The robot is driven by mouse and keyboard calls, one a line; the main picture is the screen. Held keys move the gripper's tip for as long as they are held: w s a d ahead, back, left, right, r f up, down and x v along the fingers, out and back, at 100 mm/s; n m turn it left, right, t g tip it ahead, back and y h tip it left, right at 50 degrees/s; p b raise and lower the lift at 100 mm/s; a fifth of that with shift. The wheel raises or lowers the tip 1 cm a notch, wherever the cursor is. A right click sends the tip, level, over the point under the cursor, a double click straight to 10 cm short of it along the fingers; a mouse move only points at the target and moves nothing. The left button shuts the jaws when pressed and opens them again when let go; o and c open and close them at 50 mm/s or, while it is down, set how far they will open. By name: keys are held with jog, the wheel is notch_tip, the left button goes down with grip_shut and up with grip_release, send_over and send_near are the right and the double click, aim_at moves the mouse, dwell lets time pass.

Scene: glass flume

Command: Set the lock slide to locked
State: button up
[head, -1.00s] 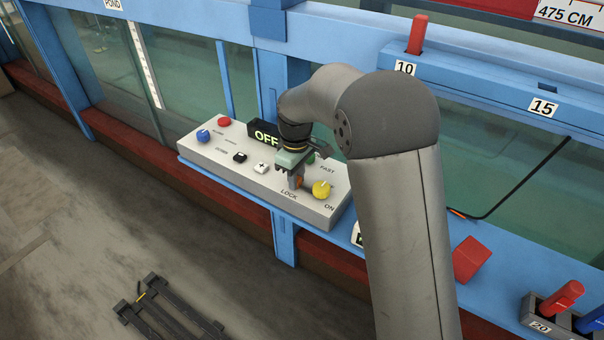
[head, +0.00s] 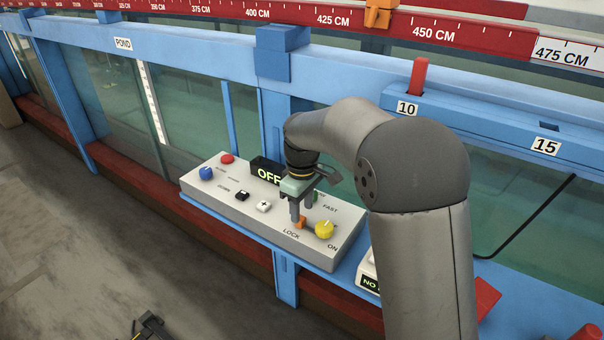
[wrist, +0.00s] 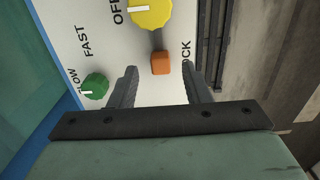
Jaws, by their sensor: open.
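The lock slide is a small orange block (head: 300,223) on the sloped white control panel (head: 225,207), near the printed word LOCK. In the wrist view the orange slide (wrist: 161,64) lies between my fingertips, with a dark slot running from it towards the yellow knob (wrist: 150,13). My gripper (head: 302,212) points down at the slide, and its fingers are open in the wrist view (wrist: 160,70). Gaps show on both sides of the slide, so I see no grip on it. The fingers' exact height above the panel cannot be told.
The yellow knob (head: 324,229) is close beside the slide. A green knob (wrist: 95,86) by SLOW and FAST is near one finger. Black and white buttons, a blue knob (head: 207,174), a red button (head: 227,158) and an OFF display (head: 267,171) share the panel.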

aim_at(302, 218)
notch_tip(302, 218, up, 14)
jog(key=shift+f, duration=0.2)
jog(key=s+d+f+m, duration=0.4)
jog(key=s+d, duration=0.2)
jog(key=s, duration=0.3)
jog(key=s+d+f+m, duration=0.4)
jog(key=s+d, duration=0.2)
jog(key=s, duration=0.4)
jog(key=s+d+f+m, duration=0.3)
jog(key=s+d+f, duration=0.2)
jog(key=s, duration=0.5)
jog(key=shift+s+d+m+t, duration=0.2)
jog(key=shift+d+m+t, duration=0.15)
jog(key=shift+d, duration=0.25)
jog(key=shift+f, duration=0.1)
dwell(0.8)
